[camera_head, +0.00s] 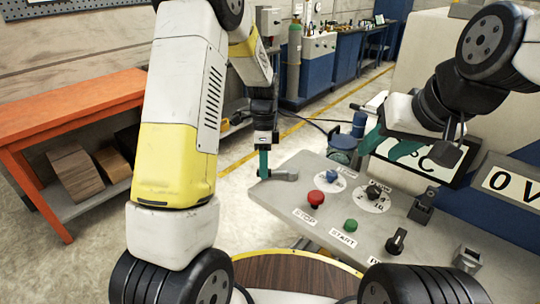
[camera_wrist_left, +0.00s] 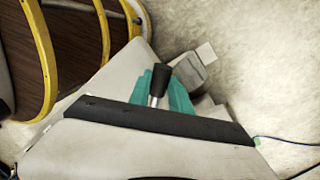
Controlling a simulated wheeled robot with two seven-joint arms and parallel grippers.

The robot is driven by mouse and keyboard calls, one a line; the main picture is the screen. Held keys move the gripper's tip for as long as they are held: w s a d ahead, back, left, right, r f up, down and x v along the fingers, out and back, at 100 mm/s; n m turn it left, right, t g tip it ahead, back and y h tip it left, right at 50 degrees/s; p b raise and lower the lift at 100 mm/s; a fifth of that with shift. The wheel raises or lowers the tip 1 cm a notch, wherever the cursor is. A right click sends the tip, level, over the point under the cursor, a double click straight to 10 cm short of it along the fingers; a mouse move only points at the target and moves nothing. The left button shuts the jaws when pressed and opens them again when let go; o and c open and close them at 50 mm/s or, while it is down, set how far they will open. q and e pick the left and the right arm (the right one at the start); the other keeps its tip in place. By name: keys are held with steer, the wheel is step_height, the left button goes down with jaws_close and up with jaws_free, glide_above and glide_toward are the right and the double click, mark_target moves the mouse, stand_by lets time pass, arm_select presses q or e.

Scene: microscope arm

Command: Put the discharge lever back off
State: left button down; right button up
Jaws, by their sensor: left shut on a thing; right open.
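The discharge lever shows in the left wrist view as a black knob (camera_wrist_left: 160,78) on a short metal shaft. My left gripper (camera_wrist_left: 166,98) has its teal fingers shut around that shaft. In the head view my left gripper (camera_head: 264,165) reaches down to the far left corner of the grey control panel (camera_head: 325,220), at a grey lever base (camera_head: 285,174); the knob is hidden there. My right gripper (camera_head: 388,146) is open and empty, above the panel's far right side in front of a screen.
The panel carries a red STOP button (camera_head: 316,198), a green START button (camera_head: 350,225), a blue knob (camera_head: 331,176) and black knobs (camera_head: 396,241). A wood-topped round part (camera_head: 285,275) lies in front. An orange bench (camera_head: 75,113) stands left.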

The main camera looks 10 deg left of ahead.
mark_target(275, 194)
stand_by(0.5)
arm_select(q)
steer(key=shift+s+d+r+n+h, duration=0.1)
steer(key=shift+s+n+h, duration=0.05)
steer(key=shift+s+n, duration=0.55)
steer(key=shift+s+d+n+h, duration=0.15)
steer(key=shift+s+n, duration=0.3)
steer(key=shift+n, duration=0.45)
steer(key=s+n, duration=0.1)
steer(key=n, duration=0.1)
steer(key=shift+s+d+n, duration=0.3)
steer(key=shift+s+d, duration=0.1)
steer(key=s+n, duration=0.1)
steer(key=d+n, duration=0.1)
steer(key=shift+s+d+n+t+h, duration=0.2)
steer(key=shift+s+n+t+h, duration=0.15)
steer(key=shift+n+t+h, duration=0.05)
steer(key=shift+s+d+n, duration=0.35)
steer(key=shift+d+n, duration=0.1)
steer(key=shift+n, duration=0.35)
steer(key=c, duration=1.2)
jaws_free()
